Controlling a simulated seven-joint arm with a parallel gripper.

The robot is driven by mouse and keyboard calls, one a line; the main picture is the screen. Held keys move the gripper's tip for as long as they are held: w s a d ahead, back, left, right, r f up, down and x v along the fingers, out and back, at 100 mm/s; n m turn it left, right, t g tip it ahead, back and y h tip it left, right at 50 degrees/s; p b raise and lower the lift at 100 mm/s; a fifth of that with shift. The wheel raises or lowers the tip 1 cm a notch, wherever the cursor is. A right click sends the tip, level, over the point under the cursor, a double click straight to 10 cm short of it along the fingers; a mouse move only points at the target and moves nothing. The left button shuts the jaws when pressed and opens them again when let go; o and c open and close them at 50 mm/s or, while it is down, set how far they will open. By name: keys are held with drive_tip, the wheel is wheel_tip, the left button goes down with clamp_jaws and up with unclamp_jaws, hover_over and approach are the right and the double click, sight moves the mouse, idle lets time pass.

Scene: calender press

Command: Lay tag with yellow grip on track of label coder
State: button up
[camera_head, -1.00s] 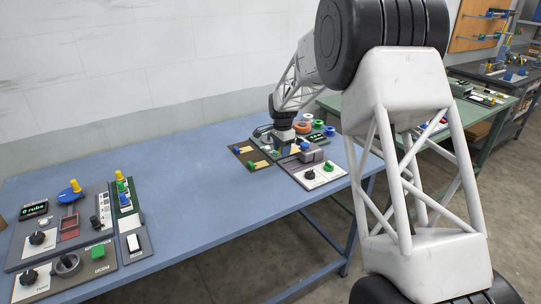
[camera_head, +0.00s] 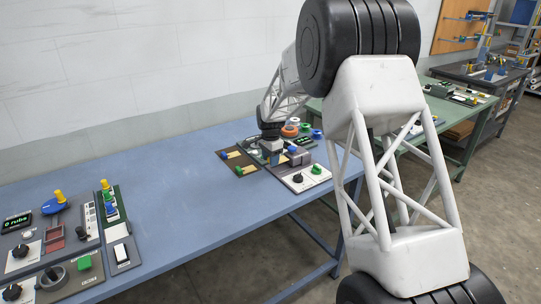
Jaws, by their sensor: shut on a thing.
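My gripper (camera_head: 272,155) is small and far off, pointing down over a cluster of devices at the bench's right end. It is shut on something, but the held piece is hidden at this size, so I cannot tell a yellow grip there. A dark board (camera_head: 226,163) left of it bears a tag with a blue grip (camera_head: 223,155) and a tag with a green grip (camera_head: 239,170). Right of my gripper is a device with a green display (camera_head: 298,149). I cannot tell which device is the label coder, and no track is clearly visible.
A pale panel with a black knob (camera_head: 297,178) and a green button (camera_head: 316,169) lies at the cluster's front. Coloured rings (camera_head: 289,131) lie behind. The blue bench (camera_head: 170,185) is clear between.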

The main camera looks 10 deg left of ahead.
drive_tip(key=shift+f, duration=0.7)
drive_tip(key=shift+f, duration=1.35)
idle(3.0)
drive_tip(key=o, duration=1.5)
drive_tip(key=shift+r, duration=0.1)
drive_tip(key=shift+r, duration=3.4)
